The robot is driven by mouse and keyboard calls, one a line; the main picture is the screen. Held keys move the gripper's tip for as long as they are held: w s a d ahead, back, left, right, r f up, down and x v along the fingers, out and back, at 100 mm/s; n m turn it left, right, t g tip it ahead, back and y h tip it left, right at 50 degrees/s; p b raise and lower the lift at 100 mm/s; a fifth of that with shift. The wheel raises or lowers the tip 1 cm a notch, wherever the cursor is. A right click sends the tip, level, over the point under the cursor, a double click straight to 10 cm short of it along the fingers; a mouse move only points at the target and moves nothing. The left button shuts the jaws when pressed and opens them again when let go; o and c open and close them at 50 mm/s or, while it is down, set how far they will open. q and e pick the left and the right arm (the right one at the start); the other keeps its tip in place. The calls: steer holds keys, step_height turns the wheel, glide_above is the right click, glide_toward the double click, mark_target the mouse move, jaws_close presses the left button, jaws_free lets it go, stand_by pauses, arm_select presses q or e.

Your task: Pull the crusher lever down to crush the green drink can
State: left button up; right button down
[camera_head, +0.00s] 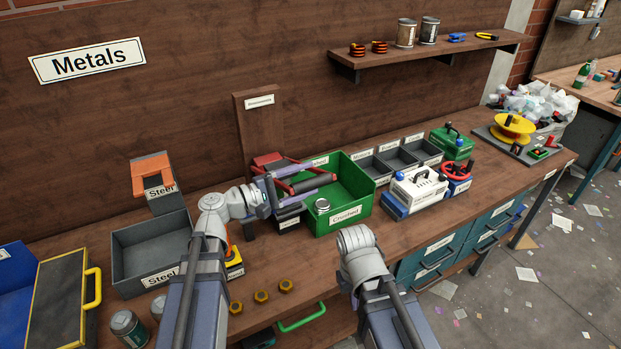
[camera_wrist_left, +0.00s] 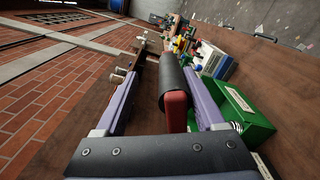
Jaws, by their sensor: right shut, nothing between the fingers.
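The crusher stands at the back of the bench, with a tall wooden backboard (camera_head: 252,130) and a red lever (camera_head: 270,162). My left gripper (camera_head: 306,181) is at the lever, above the left side of the green bin. In the left wrist view, the lever's black grip (camera_wrist_left: 171,82) and red shaft (camera_wrist_left: 176,112) lie between the spread fingers, closer to the right finger, with a clear gap on the left. I cannot make out the green drink can; my arm and gripper cover part of the crusher. My right arm is folded at front centre; its gripper does not show.
The green "Crushed" bin (camera_head: 345,218) holds a silver can (camera_head: 322,206). A grey "Steel" bin (camera_head: 128,238) stands to the left. Several brass nuts (camera_head: 261,296) lie near the front edge. A white case (camera_head: 418,190) and small grey bins (camera_head: 400,153) stand to the right.

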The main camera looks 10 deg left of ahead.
mark_target(291, 185)
arm_select(q)
steer(key=shift+v, duration=3.15)
steer(key=v, duration=0.9)
